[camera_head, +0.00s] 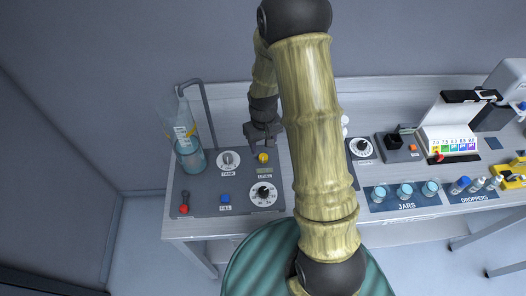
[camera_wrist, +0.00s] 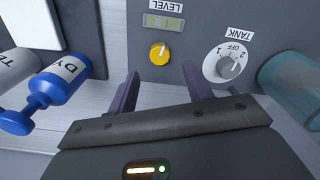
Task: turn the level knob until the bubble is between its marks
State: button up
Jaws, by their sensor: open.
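The level knob is a small yellow knob (camera_head: 263,157) on the grey panel; it also shows in the wrist view (camera_wrist: 159,53). The level vial (camera_wrist: 164,22) is a greenish window beside the knob, next to the LEVEL label. Its bubble and marks are too small to read clearly. My gripper (camera_wrist: 160,85) is open and empty. In the wrist view its two fingers point toward the panel, with the yellow knob beyond and between them, apart from both. In the head view my gripper (camera_head: 262,132) is just behind the knob.
The TANK dial (camera_wrist: 229,66) sits right of the knob in the wrist view, near a clear cylinder (camera_wrist: 296,85). The panel also holds a blue FILL button (camera_head: 225,198), a red-topped lever (camera_head: 184,208) and a round dial (camera_head: 263,194).

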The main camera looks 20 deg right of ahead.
aim_at(263, 156)
jog(key=shift+f+p, duration=0.45)
jog(key=shift+f, duration=2.25)
jog(key=c, duration=1)
jog(key=shift+o, duration=0.2)
